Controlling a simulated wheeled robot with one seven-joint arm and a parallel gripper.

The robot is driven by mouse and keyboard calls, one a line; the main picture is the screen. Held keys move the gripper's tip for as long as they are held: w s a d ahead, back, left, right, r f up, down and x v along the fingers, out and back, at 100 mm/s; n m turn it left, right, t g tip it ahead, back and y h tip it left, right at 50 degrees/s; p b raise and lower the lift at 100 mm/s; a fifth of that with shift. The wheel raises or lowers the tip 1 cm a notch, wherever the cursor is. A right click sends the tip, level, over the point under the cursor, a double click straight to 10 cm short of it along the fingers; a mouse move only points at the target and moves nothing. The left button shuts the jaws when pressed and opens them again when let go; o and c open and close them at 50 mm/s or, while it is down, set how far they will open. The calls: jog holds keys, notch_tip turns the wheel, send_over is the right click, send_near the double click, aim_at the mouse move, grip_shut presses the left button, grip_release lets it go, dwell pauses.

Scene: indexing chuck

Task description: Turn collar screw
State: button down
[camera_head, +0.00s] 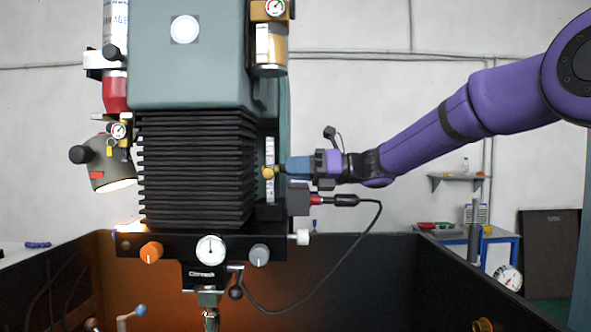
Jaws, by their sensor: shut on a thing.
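The purple arm reaches in from the right to the right side of the machine head. My gripper (284,169) is shut on a small yellow knob (269,172), which appears to be the collar screw. The knob sits in front of a white vertical scale (269,185) beside the black bellows (195,168). The fingers hide part of the knob's right side, and its turn angle cannot be told.
Below are a black panel with an orange knob (152,252), a dial (210,249) and a grey knob (259,255). A cable (340,262) hangs below my gripper from a red-tipped plug (318,199). A lamp (107,164) hangs at left. Open space lies right of the head.

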jog(key=shift+m, duration=0.6)
jog(key=c, duration=1)
grip_release()
jog(key=shift+d, duration=0.1)
jog(key=d, duration=1)
jog(key=shift+d, duration=0.35)
jog(key=shift+f, duration=0.1)
